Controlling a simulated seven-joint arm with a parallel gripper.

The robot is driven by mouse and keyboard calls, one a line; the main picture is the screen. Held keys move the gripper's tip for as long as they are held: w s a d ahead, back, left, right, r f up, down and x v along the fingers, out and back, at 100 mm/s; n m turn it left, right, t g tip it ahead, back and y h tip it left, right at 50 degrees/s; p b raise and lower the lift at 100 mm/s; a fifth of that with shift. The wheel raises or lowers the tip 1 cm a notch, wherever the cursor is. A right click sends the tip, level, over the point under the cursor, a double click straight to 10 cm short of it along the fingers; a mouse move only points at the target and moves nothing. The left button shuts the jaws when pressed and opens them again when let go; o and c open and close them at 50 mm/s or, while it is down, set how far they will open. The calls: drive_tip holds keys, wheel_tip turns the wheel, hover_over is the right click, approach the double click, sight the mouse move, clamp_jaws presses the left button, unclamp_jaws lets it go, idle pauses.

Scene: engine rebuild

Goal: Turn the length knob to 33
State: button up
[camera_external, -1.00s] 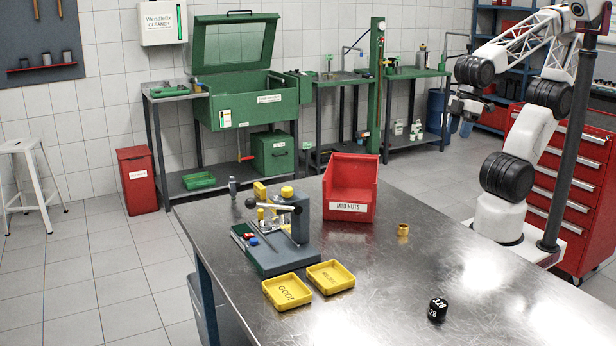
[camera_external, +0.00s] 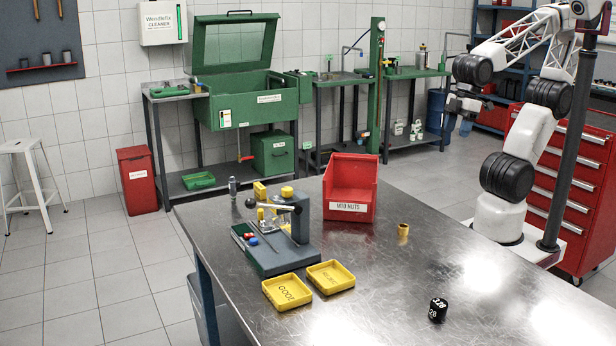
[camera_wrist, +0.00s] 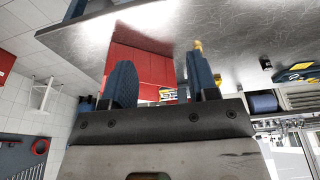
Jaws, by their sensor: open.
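No label in view reads as length, so I cannot tell for certain which part is the length knob. The grey bench fixture (camera_external: 285,255) stands on the table with a yellow round knob (camera_external: 287,192) on top and a black ball-ended lever (camera_external: 251,203). A separate black cylinder (camera_external: 438,309) with white figures, seemingly 3.28 and 28, stands near the front right of the table. My gripper (camera_external: 462,108) is raised beyond the table's far right side, away from both. In the wrist view my gripper (camera_wrist: 161,72) shows two blue fingers, apart and empty.
A red M10 NUTS bin (camera_external: 349,207) stands behind the fixture, with a brass-coloured ring (camera_external: 403,230) to its right. Two yellow trays (camera_external: 286,292) (camera_external: 331,277) lie in front. The table's middle right is clear. A red drawer cabinet (camera_external: 570,180) stands beside my base.

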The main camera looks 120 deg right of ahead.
drive_tip(key=w+r+m, duration=0.1)
drive_tip(key=w+r, duration=0.2)
drive_tip(key=w, duration=0.4)
drive_tip(key=w+r+m, duration=0.1)
drive_tip(key=w+r, duration=0.2)
drive_tip(key=w, duration=0.4)
drive_tip(key=m+g, duration=0.3)
drive_tip(key=m, duration=0.3)
hover_over(287, 188)
drive_tip(key=f, duration=0.4)
drive_tip(key=shift+s+a+f, duration=0.15)
drive_tip(key=shift+s+f, duration=0.05)
drive_tip(key=shift+w+f, duration=0.1)
drive_tip(key=shift+w, duration=0.15)
drive_tip(key=shift+f, duration=0.1)
drive_tip(key=shift+f, duration=3.8)
drive_tip(key=c, duration=0.9)
